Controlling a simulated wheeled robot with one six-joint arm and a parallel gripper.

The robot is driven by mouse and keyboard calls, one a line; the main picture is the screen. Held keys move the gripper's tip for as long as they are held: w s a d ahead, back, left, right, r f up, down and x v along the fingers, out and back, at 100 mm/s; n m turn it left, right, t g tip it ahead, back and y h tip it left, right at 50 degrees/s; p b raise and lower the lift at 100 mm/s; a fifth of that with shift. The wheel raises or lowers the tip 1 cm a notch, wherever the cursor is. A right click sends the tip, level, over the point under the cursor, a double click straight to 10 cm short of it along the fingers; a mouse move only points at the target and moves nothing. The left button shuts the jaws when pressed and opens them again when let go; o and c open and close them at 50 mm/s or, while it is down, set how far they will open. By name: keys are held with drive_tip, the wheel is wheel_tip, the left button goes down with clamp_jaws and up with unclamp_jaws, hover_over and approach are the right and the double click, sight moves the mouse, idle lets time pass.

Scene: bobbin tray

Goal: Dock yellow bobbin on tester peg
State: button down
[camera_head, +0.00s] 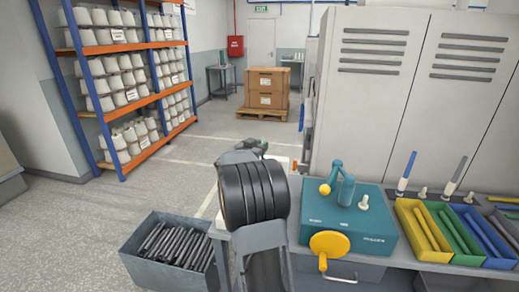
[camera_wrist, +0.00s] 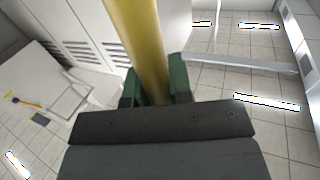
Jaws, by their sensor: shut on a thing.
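The yellow bobbin (camera_wrist: 143,45) is a long tube that fills the upper middle of the wrist view. My gripper (camera_wrist: 157,88) is shut on it, with green fingers on either side. In the head view my gripper (camera_head: 251,145) is mostly hidden behind my dark arm, and I cannot make out the held bobbin there. The teal tester (camera_head: 335,222) stands on the bench to the right of my arm. A short cream peg (camera_head: 364,202) stands upright on its top, with nothing on it. My gripper is apart from the tester, farther back and to the left.
Yellow, green and blue bins (camera_head: 455,258) of bobbins stand right of the tester. The tester has a teal bent arm (camera_head: 346,188) and a yellow disc (camera_head: 329,244) in front. A grey bin (camera_head: 140,256) of dark rods is at left. Tall cabinets (camera_head: 370,125) stand behind.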

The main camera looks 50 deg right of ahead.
drive_tip(key=f, duration=0.1)
drive_tip(key=f+b, duration=0.1)
drive_tip(key=f, duration=0.1)
drive_tip(key=shift+w+f, duration=0.2)
drive_tip(key=shift+f, duration=0.1)
drive_tip(key=shift+r+p, duration=0.15)
drive_tip(key=shift+p, duration=0.2)
idle(1.1)
drive_tip(key=shift+f+b, duration=0.5)
drive_tip(key=shift+f, duration=0.4)
idle(0.5)
drive_tip(key=c, duration=1.3)
unclamp_jaws()
drive_tip(key=shift+a, duration=0.1)
